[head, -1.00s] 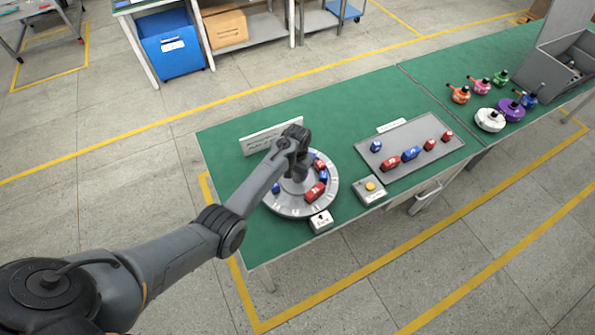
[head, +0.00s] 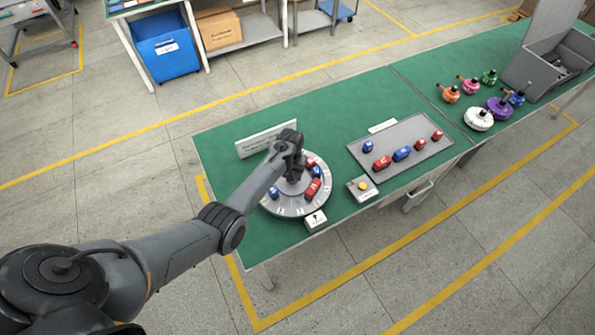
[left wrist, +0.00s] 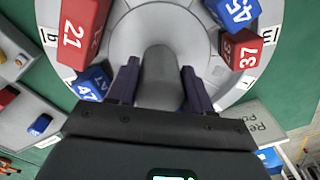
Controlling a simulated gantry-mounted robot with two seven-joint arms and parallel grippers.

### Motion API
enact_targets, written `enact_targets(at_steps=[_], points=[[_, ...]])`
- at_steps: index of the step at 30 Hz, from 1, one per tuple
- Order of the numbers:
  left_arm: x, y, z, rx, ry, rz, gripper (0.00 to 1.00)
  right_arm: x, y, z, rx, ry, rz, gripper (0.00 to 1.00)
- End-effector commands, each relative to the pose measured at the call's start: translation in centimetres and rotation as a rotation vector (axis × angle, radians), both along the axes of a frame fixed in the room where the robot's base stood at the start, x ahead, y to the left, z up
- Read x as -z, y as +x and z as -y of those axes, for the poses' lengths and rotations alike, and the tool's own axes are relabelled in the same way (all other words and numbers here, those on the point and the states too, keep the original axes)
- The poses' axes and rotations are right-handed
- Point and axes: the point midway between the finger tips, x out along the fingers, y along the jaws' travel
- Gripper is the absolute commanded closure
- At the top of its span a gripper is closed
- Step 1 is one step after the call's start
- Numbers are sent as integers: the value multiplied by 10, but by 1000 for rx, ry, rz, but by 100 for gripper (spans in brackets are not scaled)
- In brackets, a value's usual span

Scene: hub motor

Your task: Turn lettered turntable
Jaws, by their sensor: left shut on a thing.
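The round grey turntable (head: 287,209) sits near the front left of the green bench, with letters around its rim. Red and blue numbered blocks stand on it. In the left wrist view I see red block 21 (left wrist: 82,28), blue block 47 (left wrist: 92,82), red block 37 (left wrist: 241,50) and blue block 45 (left wrist: 236,10). My left gripper (head: 294,176) reaches down over the turntable's middle. Its fingers are shut on the grey central handle (left wrist: 160,70). A small white box (head: 315,220) with a dark arrow stands at the turntable's front edge. My right gripper is not in view.
A grey tray (head: 408,128) with red and blue blocks lies right of the turntable. A box with a yellow button (head: 362,186) stands between them, near the front edge. A white sign (head: 266,138) stands behind. Coloured motor-like parts (head: 479,119) and a grey bin (head: 545,70) are farther right.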

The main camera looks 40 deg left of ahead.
Motion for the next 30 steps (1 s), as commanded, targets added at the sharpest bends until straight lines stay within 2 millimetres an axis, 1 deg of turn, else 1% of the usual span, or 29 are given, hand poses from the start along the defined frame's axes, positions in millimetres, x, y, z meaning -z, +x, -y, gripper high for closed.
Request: enact_targets(at_steps=[1,9,30], points=[[-3,-2,-1,-28,-1,-2,100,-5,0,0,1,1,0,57],[-2,-4,-6,-171,-1,0,100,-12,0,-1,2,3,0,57],[-1,-3,-5,-522,-2,0,100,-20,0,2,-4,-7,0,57]])
